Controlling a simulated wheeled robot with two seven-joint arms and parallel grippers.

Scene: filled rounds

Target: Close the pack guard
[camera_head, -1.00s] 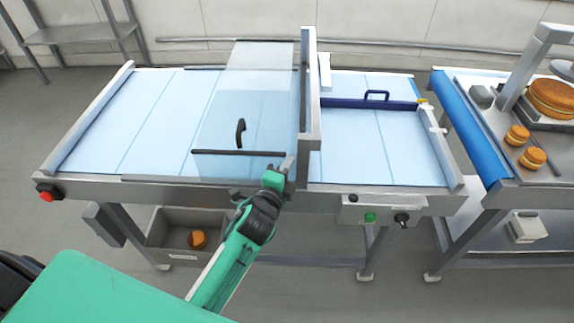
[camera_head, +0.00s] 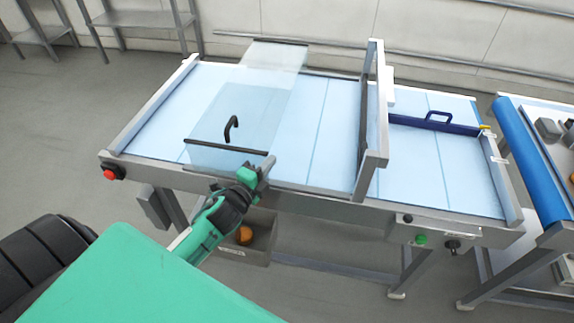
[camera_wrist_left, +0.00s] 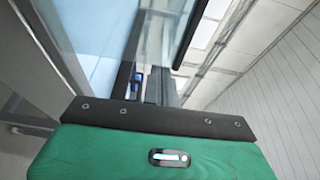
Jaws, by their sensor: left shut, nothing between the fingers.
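The pack guard (camera_head: 262,105) is a clear, tilted panel with a black handle (camera_head: 231,129) and a dark lower bar (camera_head: 225,147), over the left part of the blue-white conveyor. A clear gap separates it from the upright grey frame (camera_head: 372,120) to its right. My left gripper (camera_head: 266,167) is shut and empty at the conveyor's near edge, by the right end of the guard's lower bar. Whether it touches the bar is hard to tell. In the left wrist view, clear panel (camera_wrist_left: 155,35) shows beyond the gripper. My right gripper is out of view.
The conveyor's near rail (camera_head: 320,200) runs below my gripper. A red button (camera_head: 109,174) is at its left end, a control box with a green button (camera_head: 421,239) at right. A blue pusher (camera_head: 435,123) lies beyond the frame. A bin (camera_head: 262,250) with an orange-brown round stands underneath.

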